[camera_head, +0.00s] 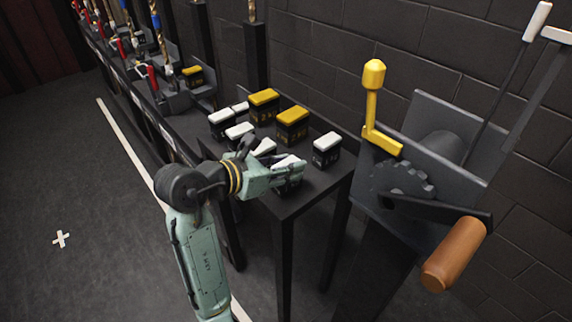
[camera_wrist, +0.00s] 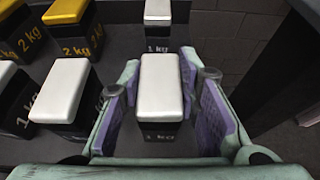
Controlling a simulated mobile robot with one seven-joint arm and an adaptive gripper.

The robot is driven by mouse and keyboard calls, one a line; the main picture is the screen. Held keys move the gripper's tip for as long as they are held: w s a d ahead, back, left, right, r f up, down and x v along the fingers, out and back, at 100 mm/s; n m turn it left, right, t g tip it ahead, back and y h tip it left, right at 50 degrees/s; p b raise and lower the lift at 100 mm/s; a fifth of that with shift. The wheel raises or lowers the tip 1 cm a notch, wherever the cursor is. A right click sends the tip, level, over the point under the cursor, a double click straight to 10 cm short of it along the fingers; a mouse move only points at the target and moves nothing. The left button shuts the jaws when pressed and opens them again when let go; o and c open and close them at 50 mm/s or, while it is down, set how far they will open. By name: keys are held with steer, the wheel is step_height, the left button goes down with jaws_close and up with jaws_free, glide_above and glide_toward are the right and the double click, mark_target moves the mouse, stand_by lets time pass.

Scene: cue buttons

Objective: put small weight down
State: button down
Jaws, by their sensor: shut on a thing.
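A small 1 kg weight (camera_wrist: 160,88) with a white top and dark body is between the fingers of my gripper (camera_wrist: 160,72). My gripper is shut on it, at the front of the dark table (camera_head: 322,184). In the head view the held weight (camera_head: 287,161) is partly hidden by my gripper (camera_head: 292,173). It looks upright and at or near the tabletop; I cannot tell whether it touches.
Another white-topped weight (camera_head: 327,149) stands to the right. More white-topped weights (camera_head: 239,132) and yellow-topped 2 kg weights (camera_head: 292,125) stand behind and left. A winch with a wooden handle (camera_head: 453,254) is at the right. Bare tabletop shows near the front corner.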

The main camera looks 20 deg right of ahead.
steer(key=c, duration=1.2)
jaws_free()
steer(key=shift+f, duration=0.1)
steer(key=shift+a+r, duration=0.2)
steer(key=shift+r, duration=0.05)
steer(key=v, duration=1.1)
steer(key=shift+s+a, duration=0.2)
steer(key=shift+a, duration=0.1)
